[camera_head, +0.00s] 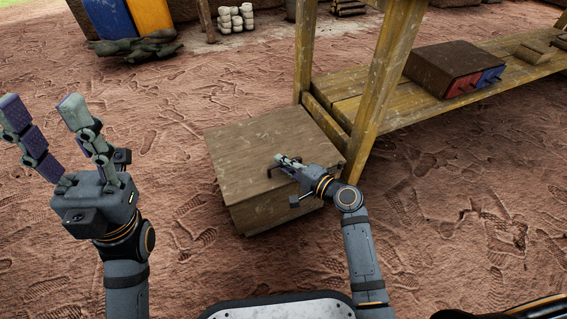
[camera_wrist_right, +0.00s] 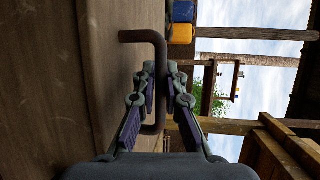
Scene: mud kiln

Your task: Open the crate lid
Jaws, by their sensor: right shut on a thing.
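The wooden crate (camera_head: 265,212) stands on the ground in the middle of the head view, with its flat brown lid (camera_head: 245,150) down on it. A dark metal handle (camera_wrist_right: 140,36) shows on the crate in the right wrist view. My right gripper (camera_head: 283,161) is at the crate's near right edge in the head view. Its fingers (camera_wrist_right: 161,88) are closed on the bar of the handle in the right wrist view. My left gripper (camera_head: 42,115) is raised at the left of the head view, fingers spread, empty and away from the crate.
A wooden shelf (camera_head: 385,125) stands right behind the crate, its post (camera_head: 385,80) close to the crate's right corner. A dark box (camera_head: 440,68) sits on the shelf. The reddish ground (camera_head: 470,235) is clear at the right and front.

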